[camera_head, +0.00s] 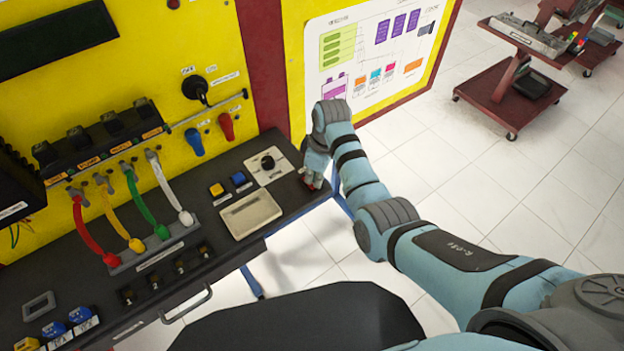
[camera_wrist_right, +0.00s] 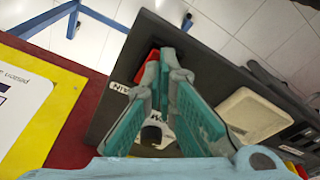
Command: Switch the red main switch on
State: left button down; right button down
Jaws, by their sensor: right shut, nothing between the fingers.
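The red main switch (camera_wrist_right: 149,72) shows in the right wrist view as a red piece at the right end of the dark desk, beside a partly hidden label ending in "AIN". My right gripper (camera_wrist_right: 176,72) is shut and empty, its fingertips right beside the red switch; I cannot tell whether they touch it. The fingers hide part of the switch, so its position is unclear. In the head view my right gripper (camera_head: 314,172) points down at the desk's right end and mostly covers the switch. My left gripper is not in view.
A black rotary knob (camera_head: 267,162) on a white plate sits left of the gripper, with yellow (camera_head: 216,189) and blue (camera_head: 238,179) buttons and a beige tray (camera_head: 250,213) nearby. The yellow panel (camera_head: 225,60) rises behind. White floor lies beyond the desk's right edge.

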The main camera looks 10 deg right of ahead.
jog(key=shift+f, duration=0.3)
notch_tip(320, 180, up, 3)
jog(key=shift+f+p, duration=0.2)
jog(key=shift+p, duration=1.05)
jog(key=shift+r, duration=2.2)
